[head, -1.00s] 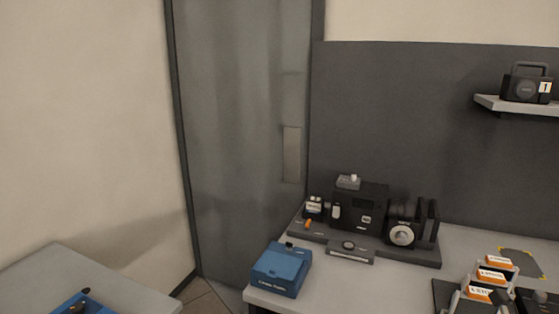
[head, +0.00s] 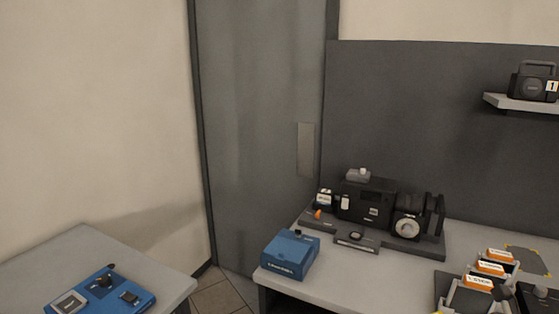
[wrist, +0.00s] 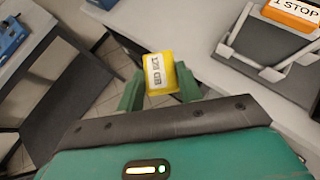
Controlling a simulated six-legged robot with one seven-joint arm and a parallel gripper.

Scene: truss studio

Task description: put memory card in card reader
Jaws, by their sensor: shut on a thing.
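My gripper (wrist: 160,84) shows in the wrist view, its green fingers shut on a yellow memory card (wrist: 161,73). The card has a white label with print on it and stands out beyond the fingertips, held over the floor gap between two tables. The gripper and card are not in the head view. No thing is clearly marked as the card reader. A blue panel with several fittings (head: 102,294) lies on the left table, and a blue box (head: 291,254) sits at the near left corner of the bench. The card is apart from both.
The grey bench (head: 345,289) carries a black camera (head: 366,200) on a dark base and holders with orange-labelled plates (head: 490,267). The left table (head: 84,246) is mostly bare behind the panel. Tiled floor (head: 217,295) lies between them. A shelf (head: 520,104) hangs at right.

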